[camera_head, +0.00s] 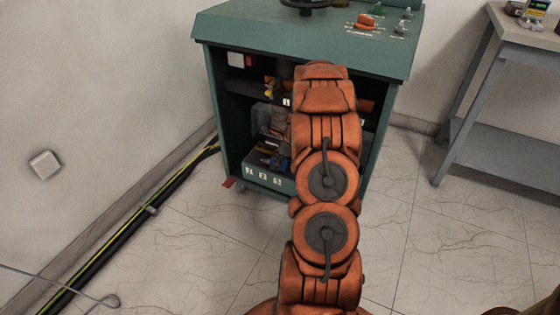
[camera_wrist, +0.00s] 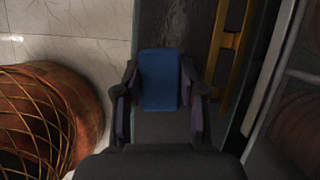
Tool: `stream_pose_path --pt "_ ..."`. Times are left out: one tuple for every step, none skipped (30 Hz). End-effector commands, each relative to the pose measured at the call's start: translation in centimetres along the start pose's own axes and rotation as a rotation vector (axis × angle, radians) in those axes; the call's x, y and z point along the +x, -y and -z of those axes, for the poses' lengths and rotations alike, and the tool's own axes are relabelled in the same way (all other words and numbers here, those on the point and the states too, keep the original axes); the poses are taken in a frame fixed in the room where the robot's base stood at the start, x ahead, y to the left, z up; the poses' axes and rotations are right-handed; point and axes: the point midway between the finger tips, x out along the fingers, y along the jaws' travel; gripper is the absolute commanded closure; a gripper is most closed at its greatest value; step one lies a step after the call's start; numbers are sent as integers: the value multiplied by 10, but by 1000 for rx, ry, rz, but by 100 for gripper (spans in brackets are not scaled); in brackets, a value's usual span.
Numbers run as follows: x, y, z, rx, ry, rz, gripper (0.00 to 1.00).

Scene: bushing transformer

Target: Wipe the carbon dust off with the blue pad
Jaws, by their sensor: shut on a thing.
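The blue pad (camera_wrist: 158,80) is between the fingers of my gripper (camera_wrist: 160,88) in the wrist view. My gripper is shut on it, and the pad's far end sticks out past the fingertips. Beyond the pad is a dark surface (camera_wrist: 150,25) with a mottled grey streak (camera_wrist: 177,20); I cannot tell for sure whether this is the carbon dust. In the head view my orange arm reaches to the open front of a green cabinet (camera_head: 232,45). The arm hides my gripper and the pad there.
A yellow bar (camera_wrist: 224,70) stands close right of my gripper. Inside the cabinet, a lower green box (camera_head: 262,172) and several parts flank my arm. Black cables (camera_head: 125,220) run along the left wall. A grey table (camera_head: 500,145) stands right; the floor between is clear.

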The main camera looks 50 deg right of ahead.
Motion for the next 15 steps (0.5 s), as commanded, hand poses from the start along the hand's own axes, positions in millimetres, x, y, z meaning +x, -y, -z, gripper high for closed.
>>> stream_pose_path --pt "-2 0 -4 -1 0 -1 88" --pt "-1 0 -6 -1 0 -1 88" --pt "0 1 -8 -1 0 -1 88" --pt "0 1 -9 0 0 -2 88" --pt "1 1 -11 0 0 -2 88" --pt "2 1 -13 0 0 -2 88" --pt "3 1 -14 0 0 -2 88" --pt "3 2 -15 0 0 -2 88" --pt "4 2 -17 0 0 -2 88" --pt "5 2 -17 0 0 -2 88" --pt "5 2 -18 0 -1 -2 88" --pt "6 2 -18 0 -1 -2 88" --pt "6 2 -18 0 0 -1 88" --pt "6 2 -19 0 0 -1 88" --pt "6 2 -20 0 0 -1 88"
